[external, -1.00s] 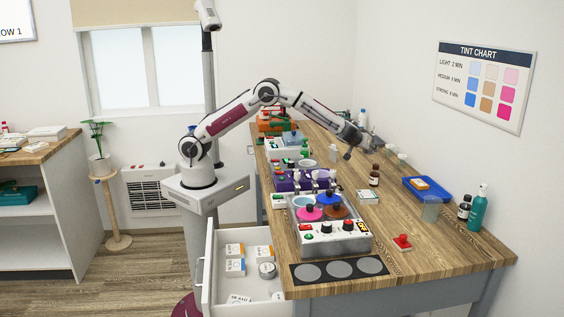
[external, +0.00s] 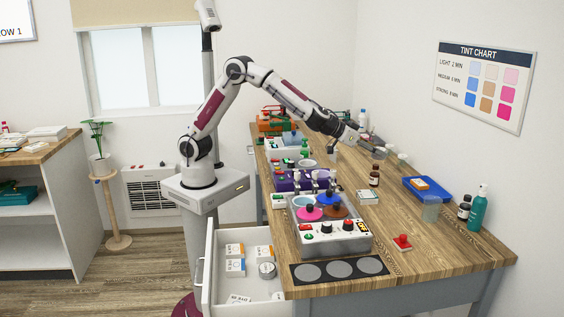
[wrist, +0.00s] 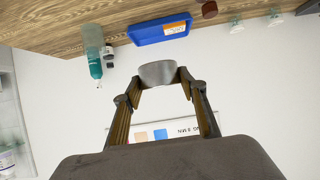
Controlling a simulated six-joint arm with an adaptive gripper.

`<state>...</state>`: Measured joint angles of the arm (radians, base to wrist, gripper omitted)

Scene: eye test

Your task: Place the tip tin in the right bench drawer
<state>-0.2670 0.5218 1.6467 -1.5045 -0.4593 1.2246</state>
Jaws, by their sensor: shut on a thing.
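My gripper (external: 366,144) is above the far right part of the bench in the external view. In the wrist view its two fingers (wrist: 160,82) close on a plain grey, rounded thing, the tip tin (wrist: 158,72). The tin is held clear of the bench. In the external view it is small and dark at the fingertips (external: 380,153), and its details cannot be made out. The near bench drawer (external: 208,270) is pulled open at the bench's left side, far from my gripper. It holds small white boxes (external: 235,265) and a round grey-lidded container (external: 267,270).
The bench (external: 430,260) carries a control box with coloured pots (external: 325,235), a brown bottle (external: 374,175), a blue tray (external: 425,189), a teal bottle (external: 478,210) and a red knobbed piece (external: 402,242). The wall stands close behind the bench's right edge.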

